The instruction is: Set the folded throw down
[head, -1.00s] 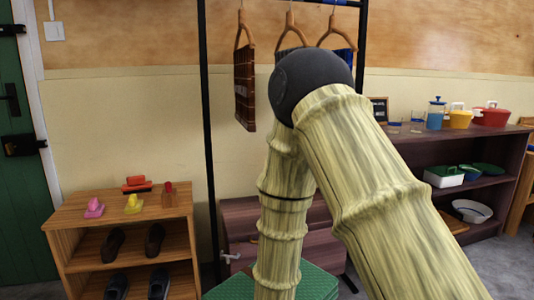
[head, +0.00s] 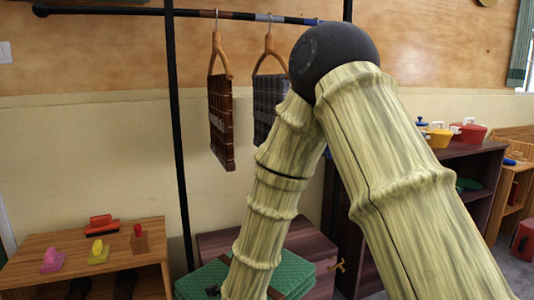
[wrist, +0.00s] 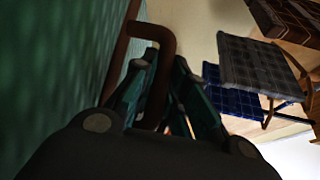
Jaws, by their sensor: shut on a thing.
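The folded throw (head: 288,268) is a green quilted bundle with a brown strap, low in the head view, partly behind my arm. In the wrist view its green side (wrist: 50,70) fills the left. My gripper (wrist: 164,65) is shut on the throw's brown handle (wrist: 160,32), which passes between the fingers. In the head view my arm hides most of the gripper. I cannot tell whether the throw's underside touches anything.
A purple-brown chest (head: 235,240) stands behind the throw. A wooden shelf (head: 30,275) with brushes is at left. A rail (head: 110,12) carries a brown plaid cloth (head: 221,125) and a grey one (head: 267,108). A dark shelf (head: 470,165) with pots is at right.

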